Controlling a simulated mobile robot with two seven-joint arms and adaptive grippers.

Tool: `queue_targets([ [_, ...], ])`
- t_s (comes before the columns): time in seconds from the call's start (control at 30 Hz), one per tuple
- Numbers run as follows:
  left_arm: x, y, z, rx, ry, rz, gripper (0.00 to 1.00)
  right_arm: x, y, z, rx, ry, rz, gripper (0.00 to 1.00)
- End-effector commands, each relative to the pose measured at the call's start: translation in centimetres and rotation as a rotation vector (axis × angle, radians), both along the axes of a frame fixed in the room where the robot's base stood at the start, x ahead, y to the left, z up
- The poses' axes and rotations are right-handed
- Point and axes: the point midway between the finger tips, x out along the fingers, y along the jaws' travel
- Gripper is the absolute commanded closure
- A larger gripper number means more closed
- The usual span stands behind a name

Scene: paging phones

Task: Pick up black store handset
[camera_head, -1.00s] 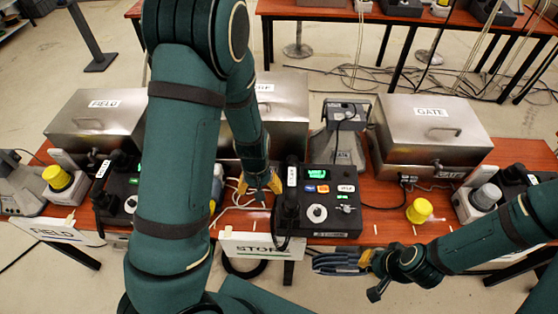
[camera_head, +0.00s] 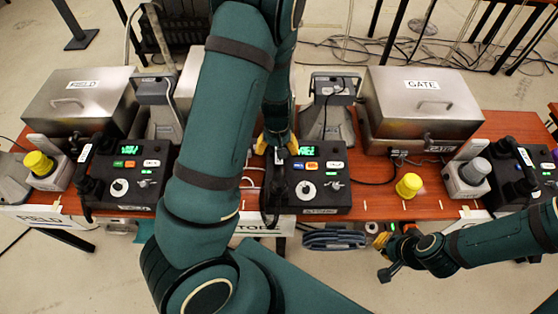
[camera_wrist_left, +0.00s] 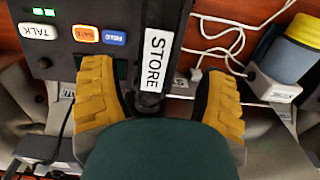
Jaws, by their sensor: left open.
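The black store handset (camera_head: 277,187) rests on the left side of the black store phone box (camera_head: 325,183) on the table. In the left wrist view the handset (camera_wrist_left: 157,30) carries a white STORE label and lies between two yellow fingers. My left gripper (camera_head: 278,145) is over the handset's far end, its fingers apart on either side of it. The wrist view shows the left gripper (camera_wrist_left: 158,105) open, with gaps beside the handset. My right gripper (camera_head: 383,240) is by the table's front edge, right of the store box, away from the handset; its finger opening is unclear.
A yellow knob (camera_head: 409,185) stands right of the store box. A similar field phone box (camera_head: 130,172) is at left, and the steel GATE case (camera_head: 423,100) is behind right. A grey stand (camera_head: 326,112) stands behind the store box. Loose white cables (camera_wrist_left: 225,40) lie beside the handset.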

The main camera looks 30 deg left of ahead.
Motion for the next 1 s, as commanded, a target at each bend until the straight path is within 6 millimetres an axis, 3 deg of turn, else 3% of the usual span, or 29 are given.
queue_targets([
  [0.33,0.0,-0.5,-4.4,0.001,0.003,0.001,0.27,0.0,0.0,-1.1,-0.002,0.0,0.0,1.0],
  [0.63,0.0,-0.6,-5.0,0.0,0.0,0.0,0.26,0.0,0.1,-1.1,-0.002,0.0,0.0,1.0],
  [0.83,0.0,-0.6,-5.0,-0.001,0.001,0.0,0.96,0.0,0.1,-1.1,-0.002,0.0,0.001,1.0],
  [0.87,0.0,-0.6,-5.0,-0.001,0.001,0.0,1.0,0.0,0.1,-1.1,-0.002,0.0,0.001,1.0],
  [1.0,0.0,-0.6,-4.9,0.0,0.0,0.0,1.0,0.0,0.1,-1.1,-0.002,0.0,0.001,1.0],
])
